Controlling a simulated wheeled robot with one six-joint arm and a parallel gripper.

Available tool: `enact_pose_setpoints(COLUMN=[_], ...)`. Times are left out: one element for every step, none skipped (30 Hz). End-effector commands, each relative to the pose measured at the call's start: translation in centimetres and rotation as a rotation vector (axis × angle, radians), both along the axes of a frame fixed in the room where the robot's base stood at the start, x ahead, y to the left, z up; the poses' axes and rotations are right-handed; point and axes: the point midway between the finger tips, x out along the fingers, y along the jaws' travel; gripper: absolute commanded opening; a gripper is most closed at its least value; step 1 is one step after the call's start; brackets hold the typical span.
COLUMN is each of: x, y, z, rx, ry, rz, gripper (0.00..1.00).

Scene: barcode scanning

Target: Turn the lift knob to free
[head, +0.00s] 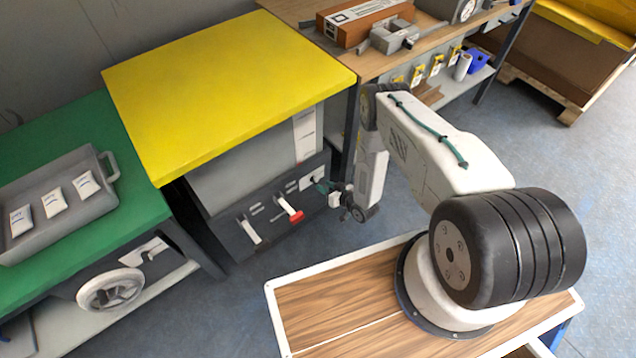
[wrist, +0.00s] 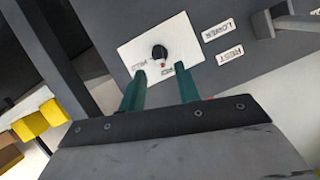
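The lift knob (wrist: 160,52) is a small round black knob on a white plate (wrist: 130,46) fixed to a dark panel, seen in the wrist view. A red mark shows at its lower edge, on the side toward my gripper. Small upside-down lettering on the plate is partly hidden by the fingers and too small to read surely. My gripper (wrist: 160,73) is open, with one green finger to each side and the tips just short of the knob, not around it. In the head view, my gripper (head: 324,187) is at the white plate (head: 309,181) on the right of the panel.
The dark panel (head: 232,238) under the yellow table (head: 230,85) carries two levers, one red-tipped (head: 293,216). Labels reading LOWER (wrist: 217,30) and REST (wrist: 230,55) lie beside the plate. A handwheel (head: 110,290) is at left.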

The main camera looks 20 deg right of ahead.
Motion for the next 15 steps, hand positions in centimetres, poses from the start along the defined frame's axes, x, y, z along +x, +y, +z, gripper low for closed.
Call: enact_pose_setpoints(x=[0.8, 1.2, 1.7, 2.1, 2.4, 2.9, 3.2, 3.5, 3.8, 3.9, 4.0, 4.2, 4.2, 4.3, 4.3], y=[0.4, 0.6, 0.9, 1.0, 1.2, 1.3, 1.5, 1.6, 1.7, 1.7, 1.8, 1.8, 1.9, 1.9, 1.9], z=[-0.4, -0.6, -0.8, -1.0, -1.2, -1.3, -1.5, -1.5, -1.7, -1.8, -1.8, -1.9, -1.9, -1.9, -1.9], rx=[-0.001, -0.001, -0.001, -0.001, -0.001, -0.001, -0.002, -0.002, -0.002, -0.003, -0.002, -0.002, -0.001, -0.001, -0.001], ry=[-0.001, -0.001, -0.002, -0.002, -0.001, -0.002, -0.002, -0.002, -0.002, -0.001, -0.001, -0.001, 0.0, 0.0, 0.0], rz=[0.003, 0.004, 0.004, 0.003, 0.002, 0.001, 0.002, 0.002, 0.002, 0.001, 0.001, 0.0, -0.001, -0.001, -0.001], gripper=[0.33, 0.33, 0.33, 0.33, 0.33, 0.33, 0.33, 0.33, 0.33, 0.33, 0.33, 0.33, 0.33, 0.33, 0.33])
